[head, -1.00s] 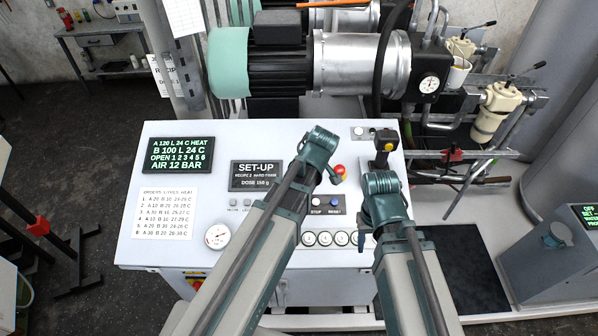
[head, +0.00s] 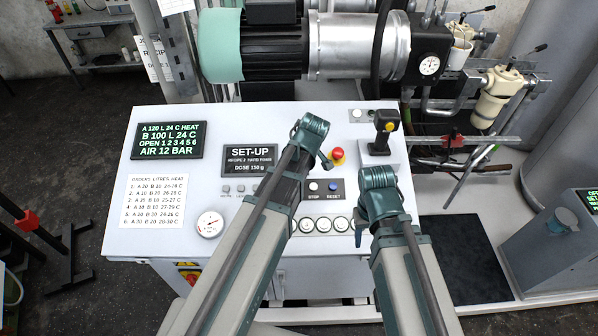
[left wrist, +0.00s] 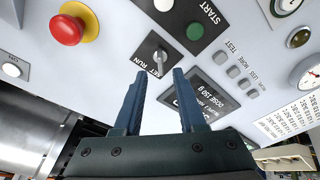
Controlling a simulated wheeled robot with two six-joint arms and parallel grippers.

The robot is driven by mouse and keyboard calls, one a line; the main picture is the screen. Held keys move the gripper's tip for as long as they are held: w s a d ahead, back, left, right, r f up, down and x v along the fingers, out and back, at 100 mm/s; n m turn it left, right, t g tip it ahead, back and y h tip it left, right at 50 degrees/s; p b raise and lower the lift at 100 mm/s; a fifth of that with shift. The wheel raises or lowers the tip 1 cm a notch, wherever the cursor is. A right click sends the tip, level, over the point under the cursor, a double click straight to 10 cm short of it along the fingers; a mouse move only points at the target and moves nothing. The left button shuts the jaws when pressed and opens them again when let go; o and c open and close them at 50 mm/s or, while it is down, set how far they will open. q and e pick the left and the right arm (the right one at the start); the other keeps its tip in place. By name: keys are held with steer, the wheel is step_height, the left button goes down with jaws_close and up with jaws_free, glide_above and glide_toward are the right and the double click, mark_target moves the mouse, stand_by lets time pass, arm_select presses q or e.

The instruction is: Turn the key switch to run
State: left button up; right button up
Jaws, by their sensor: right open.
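The key switch (left wrist: 158,56) shows in the left wrist view as a round metal switch with a bar across it, on a dark plate with a RUN label. Which mark its bar points to I cannot tell for sure. In the head view my left arm hides it. My left gripper (left wrist: 158,74) is open, its two blue fingers apart, empty, pointing at the key switch with its tips just short of it in the picture. In the head view the left gripper (head: 325,160) is mostly hidden by its wrist. My right gripper (head: 360,236) hangs over the panel's front right, open.
A red emergency stop (head: 337,155) sits close by, also in the left wrist view (left wrist: 68,28). A green button (left wrist: 194,31) and the display (head: 250,160), reading SET-UP, are near. A joystick (head: 384,128) stands at the panel's right.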

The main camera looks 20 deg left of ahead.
arm_select(q)
steer(key=b+x, duration=0.4)
steer(key=x, duration=0.2)
steer(key=shift+f+b, duration=0.2)
steer(key=shift+b, duration=0.1)
steer(key=shift+r, duration=0.1)
jaws_close()
